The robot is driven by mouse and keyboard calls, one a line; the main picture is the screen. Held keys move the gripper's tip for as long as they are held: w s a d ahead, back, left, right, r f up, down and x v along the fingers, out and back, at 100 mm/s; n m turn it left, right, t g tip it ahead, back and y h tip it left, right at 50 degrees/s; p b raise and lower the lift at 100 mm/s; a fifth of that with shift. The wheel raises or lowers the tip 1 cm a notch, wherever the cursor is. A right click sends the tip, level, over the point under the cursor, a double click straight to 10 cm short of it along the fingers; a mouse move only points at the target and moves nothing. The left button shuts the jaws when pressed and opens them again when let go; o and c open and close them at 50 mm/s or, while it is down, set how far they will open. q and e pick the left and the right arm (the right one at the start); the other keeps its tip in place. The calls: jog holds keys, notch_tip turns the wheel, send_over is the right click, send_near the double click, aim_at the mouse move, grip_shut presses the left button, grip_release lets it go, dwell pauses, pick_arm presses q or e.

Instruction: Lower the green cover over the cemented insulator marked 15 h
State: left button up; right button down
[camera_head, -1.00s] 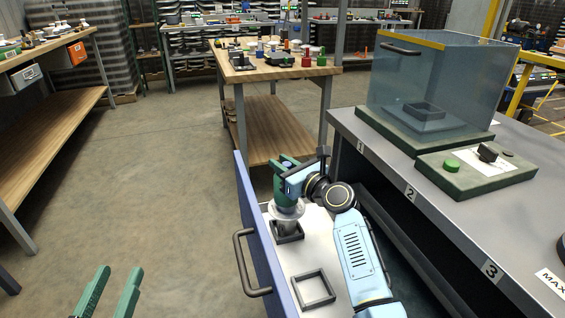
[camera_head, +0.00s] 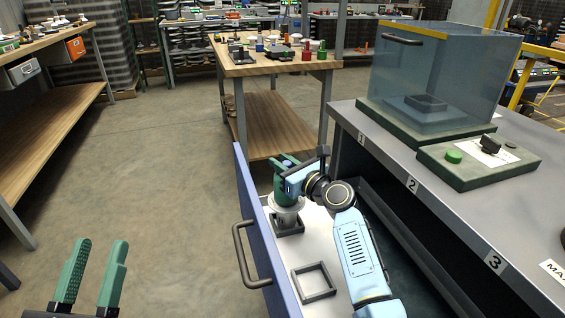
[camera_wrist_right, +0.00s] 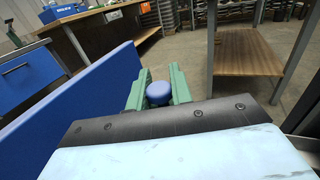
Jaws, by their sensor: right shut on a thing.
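My right gripper (camera_head: 284,178) is over the rear part of the open drawer, shut on a pale insulator (camera_head: 288,216) with flared discs. The insulator is upright at a square dark holder (camera_head: 290,229); whether it touches the holder's floor is hidden. The right wrist view shows a round blue top (camera_wrist_right: 158,93) between the green fingers. My left gripper (camera_head: 90,278) is open and empty at lower left, fingers apart. A clear blue-green box (camera_head: 440,75) with a dark handle and yellow top edge stands on the bench over another square holder (camera_head: 425,103). No 15 h mark is readable.
A second square holder (camera_head: 314,282) lies empty in the drawer. The blue drawer front (camera_head: 262,235) with its handle stands left of my right gripper. A green control panel (camera_head: 478,160) is beside the box. The floor at left is clear.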

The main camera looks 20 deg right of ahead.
jog(key=c, duration=1.2)
grip_release()
jog(key=shift+o, duration=0.2)
jog(key=shift+s, duration=0.15)
pick_arm(q)
jog(key=s+a+f+g+y+p, duration=0.2)
jog(key=f+g, duration=0.4)
jog(key=f, duration=0.3)
jog(key=s+a+f+g+y+p, duration=0.2)
jog(key=a+f+g+y+p, duration=0.1)
jog(key=f+g, duration=0.4)
notch_tip(320, 180, down, 2)
jog(key=shift+s+f+n+g, duration=0.2)
jog(key=shift+n+g, duration=0.1)
pick_arm(e)
jog(key=v, duration=1.3)
